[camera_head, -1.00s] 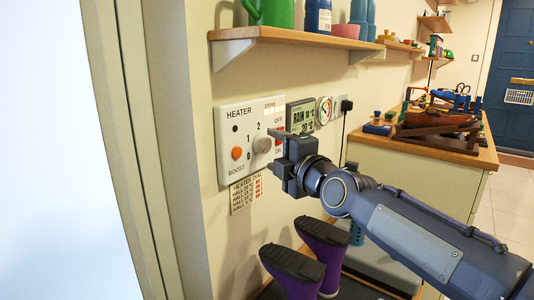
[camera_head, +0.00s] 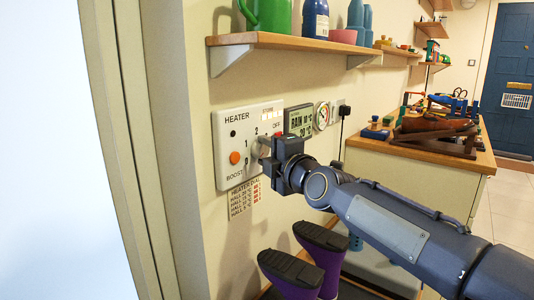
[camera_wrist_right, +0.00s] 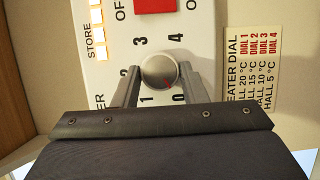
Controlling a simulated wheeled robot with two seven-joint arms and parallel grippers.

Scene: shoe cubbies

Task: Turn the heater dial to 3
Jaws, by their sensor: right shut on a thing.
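The white heater panel (camera_head: 228,180) is on the wall, with a round grey dial (camera_head: 262,146) on it. The wrist view shows the dial (camera_wrist_right: 158,69) with printed numbers around it, 3 and 4 above and 1 below left. A small red mark shows on the dial's lower right edge. My right gripper (camera_head: 265,150) is at the dial, shut on it, with one finger on each side in the wrist view (camera_wrist_right: 158,76). The head view hides part of the dial behind the gripper. My left gripper is not in view.
A red switch (camera_wrist_right: 155,5) and an orange boost button (camera_head: 235,158) are on the panel. A dial chart (camera_head: 242,200) hangs below; a weather display (camera_head: 299,120) is at right. A wooden shelf (camera_head: 290,41) juts out above.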

